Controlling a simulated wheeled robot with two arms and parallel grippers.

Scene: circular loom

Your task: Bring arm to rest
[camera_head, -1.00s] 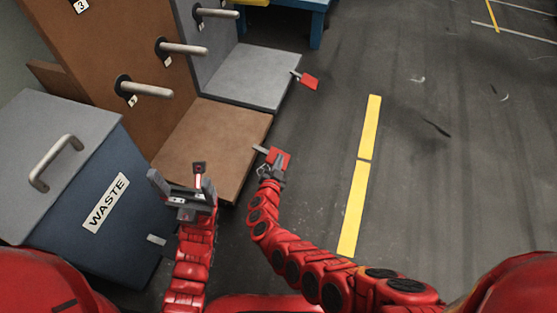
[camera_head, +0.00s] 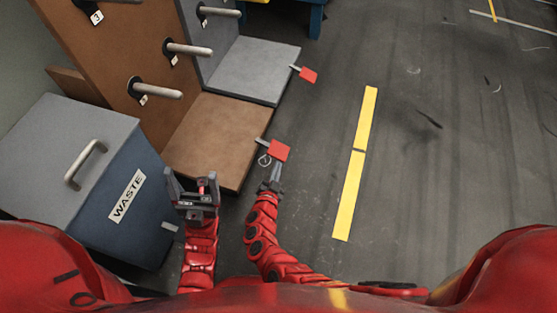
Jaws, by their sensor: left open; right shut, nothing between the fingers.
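My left gripper (camera_head: 191,184) is open and empty, with its fingers pointing up in the picture. It is between the waste bin and the brown platform. My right gripper (camera_head: 274,174) is shut with nothing held. Its tips are just below the nearer red tag in the picture, and I cannot tell whether they touch it. Both red arms reach up from the bottom edge.
A blue-grey waste bin (camera_head: 147,205) stands at the left. Brown (camera_head: 212,137) and grey (camera_head: 255,68) platforms adjoin panels with metal pegs (camera_head: 160,92). Red tags (camera_head: 279,150) (camera_head: 308,74) project from the platforms' edges. Open floor with a yellow line (camera_head: 348,196) lies right.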

